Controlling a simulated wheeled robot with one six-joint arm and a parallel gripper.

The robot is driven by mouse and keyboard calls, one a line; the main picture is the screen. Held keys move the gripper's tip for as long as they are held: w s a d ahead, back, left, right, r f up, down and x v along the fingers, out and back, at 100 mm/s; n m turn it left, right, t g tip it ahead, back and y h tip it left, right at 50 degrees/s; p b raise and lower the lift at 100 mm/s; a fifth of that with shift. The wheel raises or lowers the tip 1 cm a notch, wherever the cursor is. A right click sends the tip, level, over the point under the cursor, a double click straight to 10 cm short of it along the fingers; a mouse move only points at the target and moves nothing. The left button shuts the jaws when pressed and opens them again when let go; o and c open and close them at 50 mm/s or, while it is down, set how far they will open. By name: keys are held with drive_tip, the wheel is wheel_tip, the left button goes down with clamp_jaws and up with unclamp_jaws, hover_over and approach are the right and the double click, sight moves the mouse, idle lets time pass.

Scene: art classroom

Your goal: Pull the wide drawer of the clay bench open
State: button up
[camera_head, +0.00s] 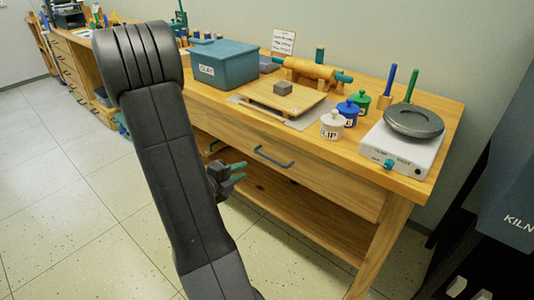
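The clay bench (440,150) is a light wooden workbench against the wall. Its wide drawer (325,172) lies under the top, with a blue bar handle (273,158) on its front. The drawer front looks flush with the bench, so it appears closed. My gripper (243,171) is in front of the bench, lower and left of the handle in the picture, and apart from it. Its two teal-tipped fingers point right with a gap between them, and nothing shows in the gap. My arm hides the left part of the bench and part of the gripper.
On the bench top stand a blue clay box (224,65), a board (285,98) with a grey block, small lidded jars (335,124) and a scale (402,145). An open shelf (300,215) lies below the drawer. A dark kiln (505,190) stands at right. Floor (90,180) at left is clear.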

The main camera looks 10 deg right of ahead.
sight(268, 158)
drive_tip(key=b+x, duration=0.1)
drive_tip(key=x, duration=1.2)
drive_tip(key=shift+w+d+b, duration=0.1)
drive_tip(key=shift+d+b, duration=0.25)
clamp_jaws()
